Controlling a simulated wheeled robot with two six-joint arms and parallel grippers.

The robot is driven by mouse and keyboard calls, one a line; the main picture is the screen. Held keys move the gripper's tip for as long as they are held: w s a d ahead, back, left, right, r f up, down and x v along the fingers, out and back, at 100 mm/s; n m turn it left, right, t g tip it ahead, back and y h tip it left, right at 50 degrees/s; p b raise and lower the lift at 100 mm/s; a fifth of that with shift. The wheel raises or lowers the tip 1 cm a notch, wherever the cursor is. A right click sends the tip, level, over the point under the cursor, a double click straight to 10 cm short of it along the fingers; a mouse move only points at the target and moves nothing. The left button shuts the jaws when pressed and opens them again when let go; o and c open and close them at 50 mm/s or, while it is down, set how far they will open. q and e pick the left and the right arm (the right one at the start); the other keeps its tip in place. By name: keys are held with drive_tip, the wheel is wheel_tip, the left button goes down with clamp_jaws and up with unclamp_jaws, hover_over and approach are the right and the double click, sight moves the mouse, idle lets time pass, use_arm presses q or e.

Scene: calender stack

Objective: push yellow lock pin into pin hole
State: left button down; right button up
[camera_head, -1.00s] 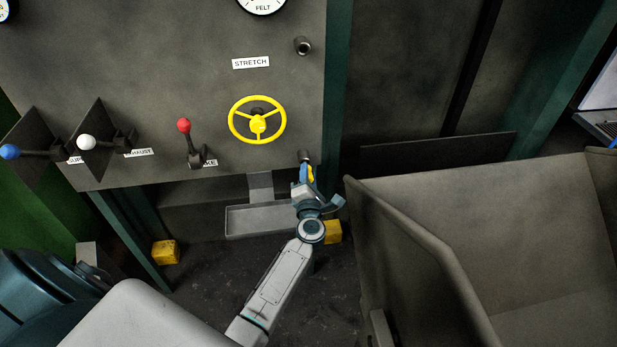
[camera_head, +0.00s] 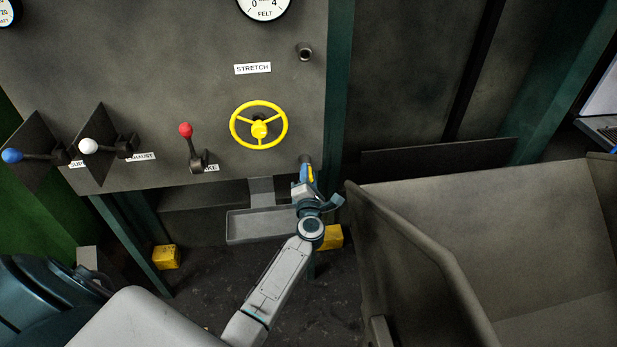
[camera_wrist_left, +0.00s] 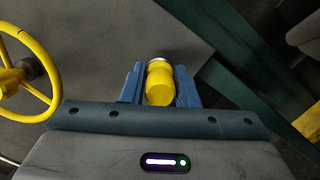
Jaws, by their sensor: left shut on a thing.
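The yellow lock pin (camera_wrist_left: 159,84) sits between the two blue fingers of my left gripper (camera_wrist_left: 160,88) in the left wrist view. The gripper is shut on it. A pale metal ring (camera_wrist_left: 158,62) shows at the pin's far end, against the grey panel. In the head view my left gripper (camera_head: 305,180) is at the panel's lower right corner, with a bit of yellow pin (camera_head: 311,173) showing. A dark round fitting (camera_head: 305,159) is just above it. How deep the pin sits in the hole is hidden. My right gripper is not in view.
The yellow handwheel (camera_head: 259,125) is on the panel, up and left of my gripper; it also shows in the left wrist view (camera_wrist_left: 47,70). A red-knobbed lever (camera_head: 187,131) is further left. A large grey bin (camera_head: 420,240) stands close at right. A tray (camera_head: 262,226) lies below.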

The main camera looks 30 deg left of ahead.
use_arm(q)
drive_tip(key=shift+w+a, duration=0.1)
drive_tip(key=shift+w, duration=0.05)
drive_tip(key=c, duration=0.8)
unclamp_jaws()
drive_tip(key=shift+o, duration=0.2)
drive_tip(key=shift+w+d+r+p+v, duration=0.1)
drive_tip(key=shift+d+p+v, duration=0.05)
drive_tip(key=shift+v, duration=1)
drive_tip(key=shift+w+d+r+p+v, duration=0.1)
drive_tip(key=shift+p+v, duration=0.1)
drive_tip(key=shift+v, duration=1)
drive_tip(key=shift+d+p+v, duration=0.15)
drive_tip(key=shift+v, duration=1)
